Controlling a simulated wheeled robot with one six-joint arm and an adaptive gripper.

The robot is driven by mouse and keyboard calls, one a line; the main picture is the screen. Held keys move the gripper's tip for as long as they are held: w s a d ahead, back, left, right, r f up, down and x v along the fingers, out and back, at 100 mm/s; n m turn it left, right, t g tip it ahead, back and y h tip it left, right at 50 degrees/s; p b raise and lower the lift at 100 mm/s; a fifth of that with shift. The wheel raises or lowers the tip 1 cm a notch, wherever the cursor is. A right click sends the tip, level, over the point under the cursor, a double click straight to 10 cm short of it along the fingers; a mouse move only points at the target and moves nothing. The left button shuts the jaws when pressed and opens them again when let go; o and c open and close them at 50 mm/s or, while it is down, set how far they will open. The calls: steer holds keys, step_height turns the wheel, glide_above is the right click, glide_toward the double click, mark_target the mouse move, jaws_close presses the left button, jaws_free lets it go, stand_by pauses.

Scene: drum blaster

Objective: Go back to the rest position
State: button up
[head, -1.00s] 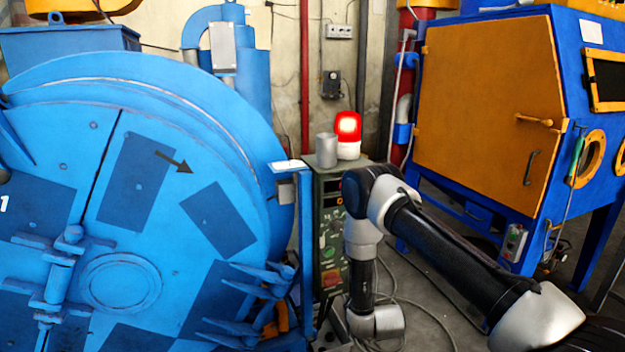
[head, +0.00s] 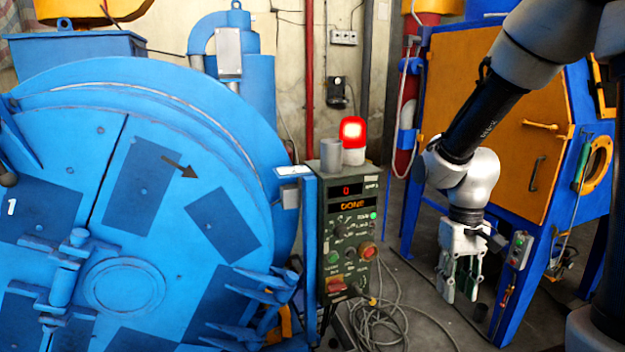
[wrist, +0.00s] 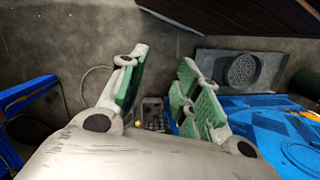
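My gripper (head: 460,288) hangs fingers down at the right in the head view, in front of the blue and orange cabinet. Its green-padded fingers are apart, with nothing between them; the gap also shows in the wrist view (wrist: 163,80). My arm reaches down to it from the upper right. The gripper is clear of the green control box (head: 347,225), to the right of it. The box's displays read "0" and "DONE". The big blue drum door (head: 120,250) fills the left side and appears shut.
A lit red beacon (head: 353,140) and a grey metal cylinder (head: 331,156) stand on the control box. Loose cables (head: 385,315) lie on the floor between box and gripper. The blue and orange cabinet (head: 480,130) stands behind my arm.

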steer(key=s+d+r+t, duration=0.3)
steer(key=s+r, duration=0.2)
steer(key=r, duration=0.3)
steer(key=s+d+r+m+t, duration=0.1)
steer(key=s+d+r+t, duration=0.2)
steer(key=r, duration=0.6)
steer(key=shift+s+d+t, duration=0.3)
steer(key=shift+s+d, duration=0.15)
steer(key=shift+s, duration=0.55)
